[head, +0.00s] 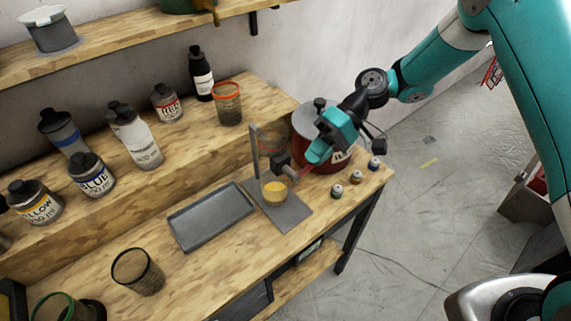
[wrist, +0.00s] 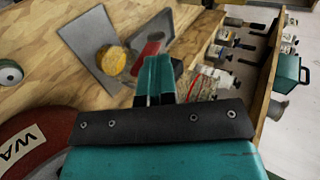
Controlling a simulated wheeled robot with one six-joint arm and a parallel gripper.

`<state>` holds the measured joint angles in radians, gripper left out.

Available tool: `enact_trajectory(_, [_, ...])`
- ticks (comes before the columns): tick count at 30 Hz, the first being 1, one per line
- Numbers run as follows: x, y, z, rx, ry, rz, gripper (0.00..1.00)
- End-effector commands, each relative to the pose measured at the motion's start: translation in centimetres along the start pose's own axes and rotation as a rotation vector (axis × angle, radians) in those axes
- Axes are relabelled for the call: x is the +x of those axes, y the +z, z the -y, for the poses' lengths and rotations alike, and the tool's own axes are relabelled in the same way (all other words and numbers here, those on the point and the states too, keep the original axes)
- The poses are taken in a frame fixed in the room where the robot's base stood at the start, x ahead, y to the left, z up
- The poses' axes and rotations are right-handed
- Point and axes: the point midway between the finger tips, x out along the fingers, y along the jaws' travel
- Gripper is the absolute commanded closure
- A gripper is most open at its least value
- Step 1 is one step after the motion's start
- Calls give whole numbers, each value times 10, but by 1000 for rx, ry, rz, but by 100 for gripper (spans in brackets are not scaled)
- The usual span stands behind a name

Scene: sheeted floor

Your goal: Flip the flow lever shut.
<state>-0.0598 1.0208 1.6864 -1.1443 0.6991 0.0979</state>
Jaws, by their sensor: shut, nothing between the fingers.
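The flow lever (head: 304,173) is a small red handle on the grey valve block (head: 282,162) of a dispenser stand. It also shows in the wrist view as a red bar (wrist: 150,47) just beyond my fingertips. My gripper (head: 314,156) is shut and empty, with its teal fingers close to the lever. I cannot tell whether they touch it. In the wrist view the shut fingers (wrist: 155,75) cover part of the lever and valve. A round cup with yellow contents (head: 274,192) stands below the valve on the grey base plate (head: 292,213).
A red bin (head: 304,122) with a white label stands right behind my gripper. Several small jars (head: 355,178) sit near the table's right edge. A grey tray (head: 211,216) lies left of the stand. Paint bottles (head: 134,135) line the raised shelf.

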Motion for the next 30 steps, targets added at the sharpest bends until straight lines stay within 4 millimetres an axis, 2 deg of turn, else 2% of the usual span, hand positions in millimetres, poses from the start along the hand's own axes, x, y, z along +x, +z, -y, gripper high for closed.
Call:
enact_trajectory(12, [1, 0, -15, 0, 11, 0, 100])
enact_trajectory(30, [2, 0, -19, 5, 15, 1, 100])
